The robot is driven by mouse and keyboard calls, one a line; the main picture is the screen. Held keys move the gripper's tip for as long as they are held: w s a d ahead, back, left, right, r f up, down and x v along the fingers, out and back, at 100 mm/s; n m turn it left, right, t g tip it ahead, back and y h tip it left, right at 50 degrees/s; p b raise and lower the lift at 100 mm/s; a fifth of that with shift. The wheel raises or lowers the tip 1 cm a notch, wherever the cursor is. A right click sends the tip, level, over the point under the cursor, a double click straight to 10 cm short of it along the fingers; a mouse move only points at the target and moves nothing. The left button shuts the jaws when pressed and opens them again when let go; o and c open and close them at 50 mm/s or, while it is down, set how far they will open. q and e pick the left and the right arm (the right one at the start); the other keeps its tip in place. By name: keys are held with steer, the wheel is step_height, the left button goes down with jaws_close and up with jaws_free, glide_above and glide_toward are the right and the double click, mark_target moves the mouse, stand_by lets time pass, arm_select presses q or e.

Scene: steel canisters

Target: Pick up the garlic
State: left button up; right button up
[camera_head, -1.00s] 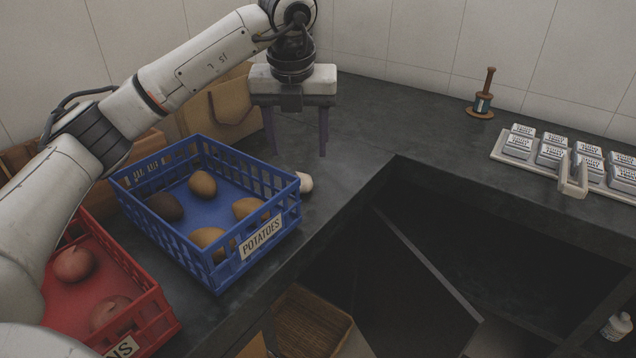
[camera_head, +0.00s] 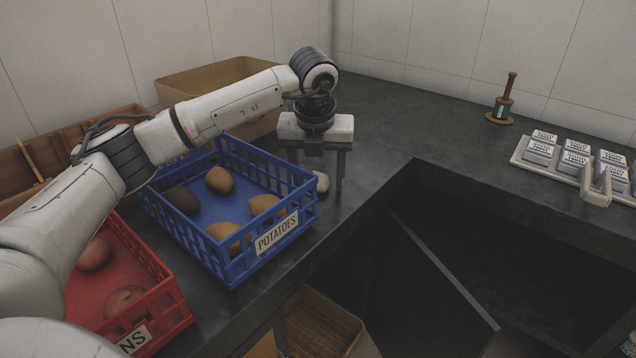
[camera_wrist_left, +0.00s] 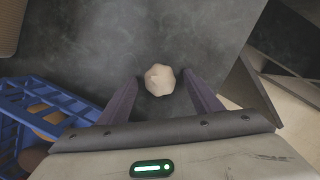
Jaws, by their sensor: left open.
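The garlic (camera_head: 321,182) is a small whitish bulb on the dark counter, just right of the blue crate. In the left wrist view the garlic (camera_wrist_left: 159,79) lies between and slightly beyond the tips of the two purple fingers, apart from both. My left gripper (camera_head: 322,190) points down over it with its fingers spread; it also shows in the left wrist view (camera_wrist_left: 163,88). It is open and empty. My right gripper is not in view.
The blue potato crate (camera_head: 238,270) stands close left of the garlic. A red crate (camera_head: 165,325) is in front of it. The counter drops into a dark opening (camera_head: 430,240) at right.

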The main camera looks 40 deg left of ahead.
arm_select(q)
steer(key=shift+c, duration=0.3)
steer(key=c, duration=1.1)
steer(key=shift+o, duration=0.2)
steer(key=shift+r, duration=0.1)
